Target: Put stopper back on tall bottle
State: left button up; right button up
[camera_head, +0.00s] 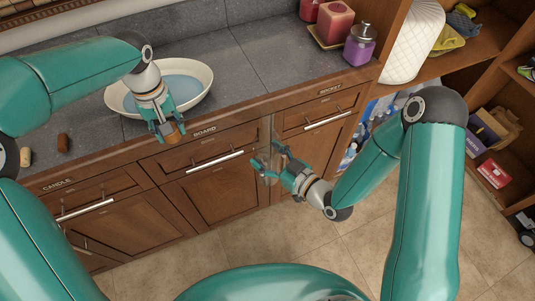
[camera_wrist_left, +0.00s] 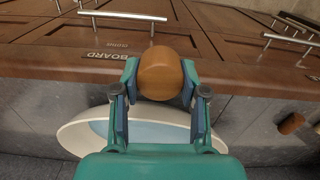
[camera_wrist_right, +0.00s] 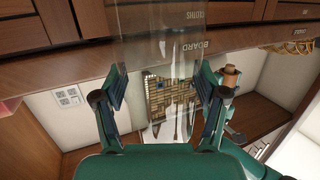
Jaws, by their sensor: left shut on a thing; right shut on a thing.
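My left gripper (camera_head: 168,134) is shut on a brown cork stopper (camera_head: 173,132), held near the counter's front edge by the bowl. The stopper's round end (camera_wrist_left: 160,73) sits between both fingers in the left wrist view. My right gripper (camera_head: 268,166) is shut on a clear glass bottle (camera_wrist_right: 160,45), in front of the cabinets. The bottle is see-through and hard to make out in the head view; its mouth cannot be told clearly. The stopper (camera_wrist_right: 231,76) also shows in the right wrist view, to the right of the bottle and apart from it.
A pale oval bowl (camera_head: 205,72) with bluish contents stands on the counter behind my left gripper. Two corks (camera_head: 63,142) (camera_head: 25,157) are at the counter's left. Open shelves (camera_head: 490,50) are at right.

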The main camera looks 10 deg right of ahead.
pick_arm(q)
jog(key=d+r, duration=1.2)
notch_tip(320, 180, up, 5)
jog(key=m, duration=0.3)
send_over(266, 107)
jog(key=shift+w+a+f, duration=0.15)
jog(key=shift+w+a, duration=0.05)
jog(key=shift+a, duration=0.1)
jog(key=shift+s+d, duration=0.3)
jog(key=shift+d, duration=0.05)
jog(key=shift+f, duration=1.9)
jog(key=shift+s+r, duration=0.15)
